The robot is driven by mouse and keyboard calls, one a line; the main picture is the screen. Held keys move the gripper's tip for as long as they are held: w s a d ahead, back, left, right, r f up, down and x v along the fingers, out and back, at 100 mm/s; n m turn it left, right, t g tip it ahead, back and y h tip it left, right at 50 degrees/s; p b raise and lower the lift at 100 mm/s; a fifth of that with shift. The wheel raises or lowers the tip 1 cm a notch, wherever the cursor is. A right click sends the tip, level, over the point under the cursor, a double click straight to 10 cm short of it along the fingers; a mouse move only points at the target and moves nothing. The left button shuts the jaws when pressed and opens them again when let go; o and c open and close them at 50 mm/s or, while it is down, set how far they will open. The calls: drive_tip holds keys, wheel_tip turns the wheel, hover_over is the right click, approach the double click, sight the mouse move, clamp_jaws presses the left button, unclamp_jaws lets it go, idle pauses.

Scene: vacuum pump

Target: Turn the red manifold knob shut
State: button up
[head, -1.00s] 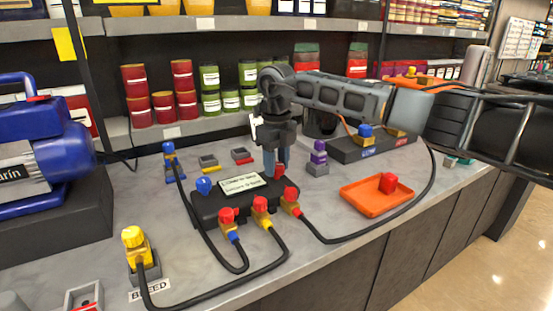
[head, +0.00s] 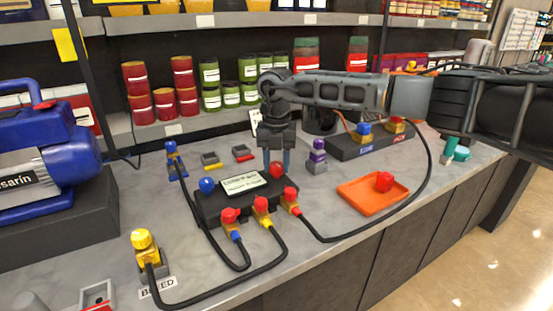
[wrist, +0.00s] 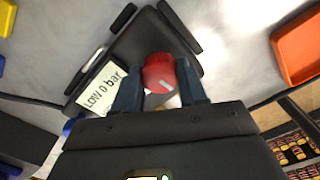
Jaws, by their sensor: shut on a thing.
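The black manifold (head: 238,207) stands on the grey bench, with a blue knob (head: 207,185) at its left end and the red manifold knob (head: 277,170) at its right end. My gripper (head: 277,163) points down over the right end, its fingers at either side of the red knob. In the wrist view the red knob (wrist: 159,73) shows a white pointer line and sits between the blue-grey fingertips (wrist: 160,85). My gripper is shut on it. The finger contact faces are partly hidden.
Red, yellow and red-capped fittings (head: 261,204) with black hoses line the manifold's front. An orange tray (head: 352,194) with a red cap lies to the right. A blue pump (head: 45,165) is at the left.

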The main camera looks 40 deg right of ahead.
sight(277, 164)
drive_tip(key=shift+m, duration=0.7)
drive_tip(key=o, duration=1.1)
drive_tip(key=shift+c, duration=0.2)
drive_tip(key=shift+r, duration=0.1)
wheel_tip(277, 164, up, 8)
drive_tip(key=shift+f, duration=0.2)
